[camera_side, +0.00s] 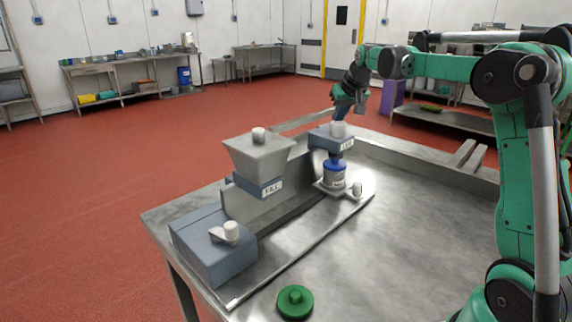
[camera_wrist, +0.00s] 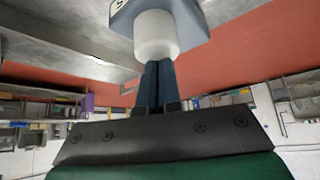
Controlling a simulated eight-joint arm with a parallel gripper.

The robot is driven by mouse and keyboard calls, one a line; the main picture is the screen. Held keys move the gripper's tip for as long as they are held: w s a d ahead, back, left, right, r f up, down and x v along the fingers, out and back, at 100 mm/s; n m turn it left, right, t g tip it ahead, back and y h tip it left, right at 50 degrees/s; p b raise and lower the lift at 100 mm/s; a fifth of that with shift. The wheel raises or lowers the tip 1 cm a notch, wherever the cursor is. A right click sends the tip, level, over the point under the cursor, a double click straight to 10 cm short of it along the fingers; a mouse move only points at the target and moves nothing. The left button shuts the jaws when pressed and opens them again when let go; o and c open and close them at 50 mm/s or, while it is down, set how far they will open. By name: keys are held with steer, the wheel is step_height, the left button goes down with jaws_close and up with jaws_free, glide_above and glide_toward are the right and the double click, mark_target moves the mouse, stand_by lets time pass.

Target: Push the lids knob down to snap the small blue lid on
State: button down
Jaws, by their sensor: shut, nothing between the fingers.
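The lids station (camera_side: 322,139) is a grey-blue block with a white knob (camera_side: 338,129) on top. A dark stem shows below the block, over a small white jar (camera_side: 335,182) with a blue top, the small blue lid (camera_side: 334,165). I cannot tell whether the lid is seated or only resting there. My gripper (camera_side: 340,115) is shut and empty, its fingertips at the knob's top. In the wrist view the shut fingers (camera_wrist: 157,70) meet the white knob (camera_wrist: 156,38) in the picture; touching or just apart I cannot tell.
A grey fill hopper (camera_side: 258,158) stands left of the lids station on the same machine. A grey box with a white lever (camera_side: 231,232) is at the near left.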

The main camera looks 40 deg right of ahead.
steer(key=shift+r, duration=2.9)
